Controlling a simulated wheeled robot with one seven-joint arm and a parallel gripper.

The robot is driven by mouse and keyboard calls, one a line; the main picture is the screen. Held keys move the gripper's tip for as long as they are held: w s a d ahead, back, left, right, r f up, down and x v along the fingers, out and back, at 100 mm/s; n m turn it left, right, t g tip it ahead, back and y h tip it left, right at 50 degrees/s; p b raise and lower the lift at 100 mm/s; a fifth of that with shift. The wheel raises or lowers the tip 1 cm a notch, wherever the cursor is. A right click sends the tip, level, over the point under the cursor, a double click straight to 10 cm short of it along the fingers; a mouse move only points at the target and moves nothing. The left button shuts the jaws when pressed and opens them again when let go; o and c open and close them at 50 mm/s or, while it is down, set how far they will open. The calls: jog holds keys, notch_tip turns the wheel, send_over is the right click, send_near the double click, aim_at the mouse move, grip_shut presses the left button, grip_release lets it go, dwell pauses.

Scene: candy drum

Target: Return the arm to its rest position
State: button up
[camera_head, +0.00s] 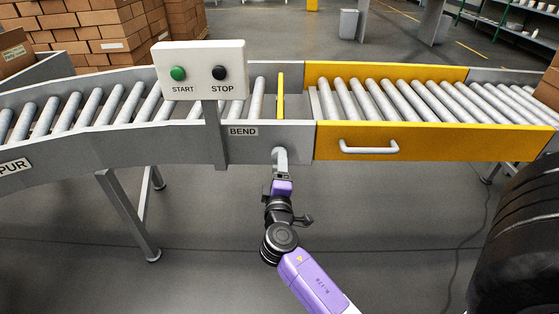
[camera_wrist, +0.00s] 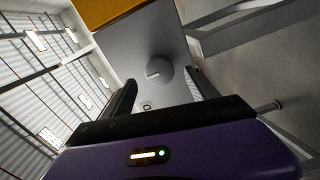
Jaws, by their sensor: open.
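My purple and black arm reaches up from the bottom of the head view, with my gripper (camera_head: 281,177) just below the conveyor's near side. A light grey handle (camera_head: 280,157) sticks out there under the BEND label (camera_head: 243,131). In the wrist view my gripper (camera_wrist: 160,77) is open, one dark finger on each side of a round grey knob (camera_wrist: 158,90). I cannot tell whether either finger touches it. A yellow upright plate (camera_head: 281,95) stands across the rollers above the handle.
A START/STOP box (camera_head: 198,70) stands on a post at the left. A yellow section (camera_head: 430,139) with a white handle (camera_head: 369,147) lies to the right. A black tyre-like object (camera_head: 520,245) fills the lower right. Conveyor legs (camera_head: 128,215) stand at left; the floor around my arm is mostly clear.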

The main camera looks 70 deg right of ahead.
jog(key=shift+v, duration=1.1)
